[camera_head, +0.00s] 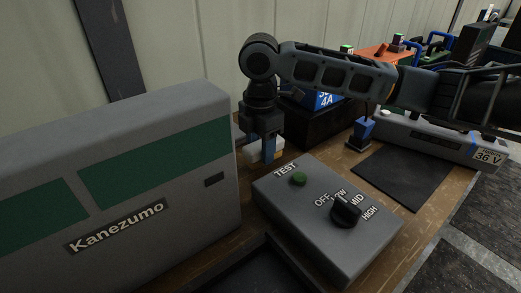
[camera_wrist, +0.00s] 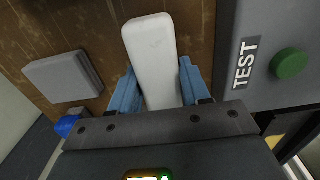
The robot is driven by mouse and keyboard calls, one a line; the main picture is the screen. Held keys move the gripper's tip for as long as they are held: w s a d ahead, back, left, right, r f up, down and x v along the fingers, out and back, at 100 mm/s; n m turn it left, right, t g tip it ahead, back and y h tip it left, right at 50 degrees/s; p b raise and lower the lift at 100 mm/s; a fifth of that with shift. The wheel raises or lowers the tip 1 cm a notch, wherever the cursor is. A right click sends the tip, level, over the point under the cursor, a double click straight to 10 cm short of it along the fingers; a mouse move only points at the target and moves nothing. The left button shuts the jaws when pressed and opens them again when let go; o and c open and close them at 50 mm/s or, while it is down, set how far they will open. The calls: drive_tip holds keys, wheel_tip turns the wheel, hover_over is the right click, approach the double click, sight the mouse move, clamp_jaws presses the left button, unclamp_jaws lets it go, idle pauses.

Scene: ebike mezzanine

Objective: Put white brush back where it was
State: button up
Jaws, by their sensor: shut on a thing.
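The white brush (camera_wrist: 152,58) is a long white block with rounded corners, held between the blue fingers of my gripper (camera_wrist: 158,72) in the wrist view. Its far end reaches out past the fingertips over the brown wooden bench top. In the head view my gripper (camera_head: 267,151) points down between the Kanezumo case and the grey TEST box. Parts of the white brush (camera_head: 249,153) show beside the blue finger, low over the bench. The finger hides its middle, and I cannot tell whether it touches the wood.
The grey TEST box (camera_head: 290,208), with green button and black knob, is close on the right. The large grey-green Kanezumo case (camera_head: 150,165) stands left. A flat grey square (camera_wrist: 64,77) lies on the bench. A black mat (camera_head: 405,176) and 36 V unit (camera_head: 430,140) are farther right.

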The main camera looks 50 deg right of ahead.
drive_tip(key=shift+f, duration=0.55)
drive_tip(key=shift+f, duration=0.15)
drive_tip(key=o, duration=1.2)
wheel_tip(320, 180, up, 12)
drive_tip(key=shift+r, duration=0.2)
